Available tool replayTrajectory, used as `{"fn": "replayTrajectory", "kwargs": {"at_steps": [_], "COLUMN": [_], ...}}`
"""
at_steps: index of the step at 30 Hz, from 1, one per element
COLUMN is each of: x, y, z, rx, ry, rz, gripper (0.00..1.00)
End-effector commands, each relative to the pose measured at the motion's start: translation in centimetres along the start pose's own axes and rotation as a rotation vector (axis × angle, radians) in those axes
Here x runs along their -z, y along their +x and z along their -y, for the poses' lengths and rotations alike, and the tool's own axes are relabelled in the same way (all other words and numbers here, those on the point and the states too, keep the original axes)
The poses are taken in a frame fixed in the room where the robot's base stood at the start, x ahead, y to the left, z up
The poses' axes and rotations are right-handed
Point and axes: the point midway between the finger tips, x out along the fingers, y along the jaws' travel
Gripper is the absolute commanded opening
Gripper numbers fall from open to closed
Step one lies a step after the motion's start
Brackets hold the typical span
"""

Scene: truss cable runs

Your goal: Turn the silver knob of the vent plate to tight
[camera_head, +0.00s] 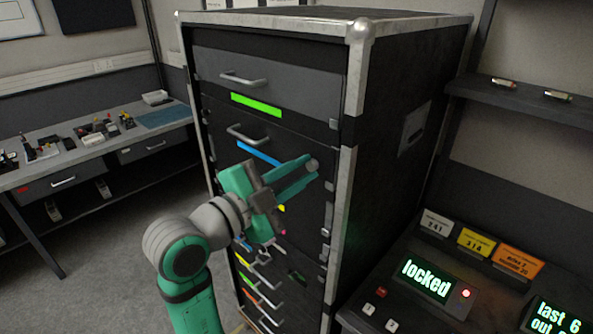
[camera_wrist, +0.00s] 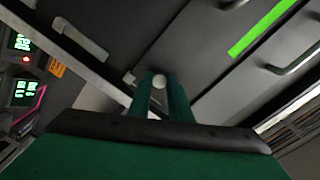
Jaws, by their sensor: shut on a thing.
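The silver knob (camera_head: 313,164) is a small round pale disc on the dark front of the tall cabinet, near its right edge. In the wrist view the knob (camera_wrist: 159,81) shows between the tips of my two green fingers. My gripper (camera_head: 306,168) reaches in from the left and is shut on the knob; it also shows in the wrist view (camera_wrist: 160,90). The dark panel around the knob is partly hidden by my arm. I cannot make out the vent plate's outline or any mark for the knob's setting.
The cabinet (camera_head: 405,100) has metal-edged corners and several handled drawers with coloured strips. A console (camera_head: 395,285) at the right shows a green "locked" display (camera_head: 426,279). A cluttered workbench (camera_head: 100,143) stands at the left, with clear floor before it.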

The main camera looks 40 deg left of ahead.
Motion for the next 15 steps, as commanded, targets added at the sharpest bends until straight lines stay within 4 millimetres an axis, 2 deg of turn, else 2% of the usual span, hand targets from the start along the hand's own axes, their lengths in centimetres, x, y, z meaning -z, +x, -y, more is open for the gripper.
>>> {"fn": "replayTrajectory", "kwargs": {"at_steps": [6,15], "x": [-0.06,-0.4], "y": [-0.12,-0.42], "z": [-0.02,0.26], "rx": [-0.003,0.001], "ry": [0.159,0.29], "rz": [0.0,0.008], "gripper": [0.0,0.0]}}
